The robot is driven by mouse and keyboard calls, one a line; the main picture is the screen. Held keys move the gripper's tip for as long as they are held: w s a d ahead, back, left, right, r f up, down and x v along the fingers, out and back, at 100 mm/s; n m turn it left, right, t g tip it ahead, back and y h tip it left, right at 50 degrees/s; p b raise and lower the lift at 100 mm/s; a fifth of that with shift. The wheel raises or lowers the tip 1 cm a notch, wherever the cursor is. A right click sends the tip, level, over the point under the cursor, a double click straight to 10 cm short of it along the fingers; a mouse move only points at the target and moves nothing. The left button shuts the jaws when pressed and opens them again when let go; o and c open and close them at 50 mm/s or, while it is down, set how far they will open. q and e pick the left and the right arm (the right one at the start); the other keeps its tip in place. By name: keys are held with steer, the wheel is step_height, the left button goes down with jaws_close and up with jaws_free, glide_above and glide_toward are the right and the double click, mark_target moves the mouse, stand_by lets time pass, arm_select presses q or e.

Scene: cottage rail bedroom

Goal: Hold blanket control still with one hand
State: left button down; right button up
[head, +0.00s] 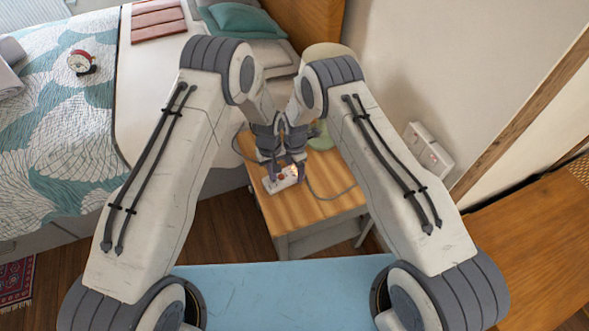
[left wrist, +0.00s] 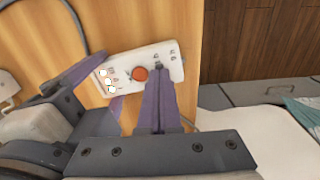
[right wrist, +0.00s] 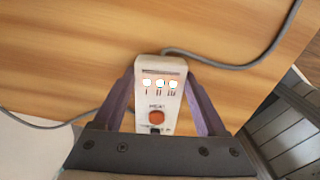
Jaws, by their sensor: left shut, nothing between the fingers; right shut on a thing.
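The blanket control (head: 281,181) is a white box lying on the wooden bedside table (head: 325,180). It has a red round button and several lit numbered lamps, clear in the right wrist view (right wrist: 157,95). My right gripper (right wrist: 160,95) is shut on the control, one finger along each long side by the lamp end. My left gripper (left wrist: 158,68) is shut and empty. Its fingertips are over the control beside the red button, at the end away from the lamps. I cannot tell whether they touch it. The left wrist view also shows the control (left wrist: 125,82) beside the right gripper's fingers.
A grey cord (right wrist: 215,62) runs from the control across the table. A green object (head: 321,136) stands behind my grippers. A wall socket (head: 428,150) is at the right.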

arm_select(q)
steer(key=shift+s+a, duration=0.25)
steer(key=shift+a, duration=0.2)
steer(key=shift+s+a, duration=0.2)
steer(key=shift+a, duration=0.25)
stand_by(0.3)
step_height(320, 180, up, 6)
stand_by(0.7)
arm_select(e)
steer(key=o, duration=1.4)
steer(key=shift+o, duration=0.2)
step_height(320, 180, up, 12)
